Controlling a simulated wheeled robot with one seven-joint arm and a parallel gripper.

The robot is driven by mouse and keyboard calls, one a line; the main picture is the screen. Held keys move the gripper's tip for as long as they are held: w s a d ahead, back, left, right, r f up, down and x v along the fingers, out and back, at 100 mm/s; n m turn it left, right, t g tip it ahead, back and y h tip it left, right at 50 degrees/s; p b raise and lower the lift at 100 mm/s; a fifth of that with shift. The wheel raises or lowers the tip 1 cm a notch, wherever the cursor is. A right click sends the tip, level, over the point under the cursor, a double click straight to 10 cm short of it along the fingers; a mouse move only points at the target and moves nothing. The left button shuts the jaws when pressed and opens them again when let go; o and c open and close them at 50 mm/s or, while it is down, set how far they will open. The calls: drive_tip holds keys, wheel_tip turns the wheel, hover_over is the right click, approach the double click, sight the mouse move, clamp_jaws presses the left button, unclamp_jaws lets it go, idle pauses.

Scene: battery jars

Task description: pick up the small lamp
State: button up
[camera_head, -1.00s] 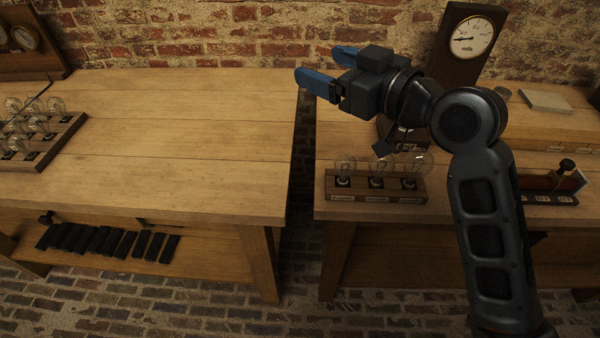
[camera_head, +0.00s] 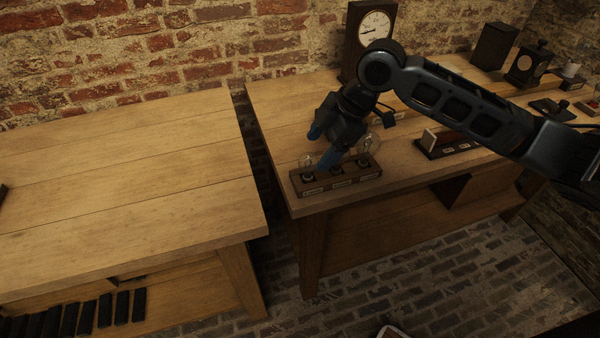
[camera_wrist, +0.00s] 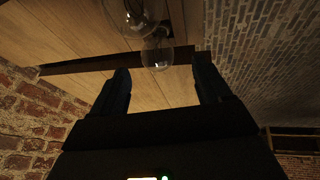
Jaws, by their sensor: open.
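A dark wooden rack (camera_head: 337,183) with glass lamps in a row stands at the near left corner of the right table. The left lamp (camera_head: 307,165) looks smallest; the right lamp (camera_head: 369,148) is a larger globe. The middle lamp is mostly hidden behind my gripper. My gripper (camera_head: 322,148) is open, its blue fingers pointing down and left just over the rack, close to the left and middle lamps. In the wrist view, two lamps (camera_wrist: 158,52) (camera_wrist: 128,15) show beyond my gripper (camera_wrist: 160,68), one roughly in line with the finger gap. I cannot tell whether a finger touches glass.
The right table (camera_head: 275,110) also holds a dial instrument (camera_head: 372,28), a small dark stand (camera_head: 445,145) right of the rack, and boxes farther back. Black blocks (camera_head: 85,315) line the left lower shelf.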

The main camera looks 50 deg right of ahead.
sight(312, 155)
drive_tip(key=p+x, duration=0.1)
drive_tip(key=x, duration=0.5)
drive_tip(key=shift+w+f, duration=0.2)
drive_tip(key=shift+w, duration=0.05)
drive_tip(key=shift+c, duration=0.3)
drive_tip(key=c, duration=1.2)
drive_tip(key=shift+r, duration=0.15)
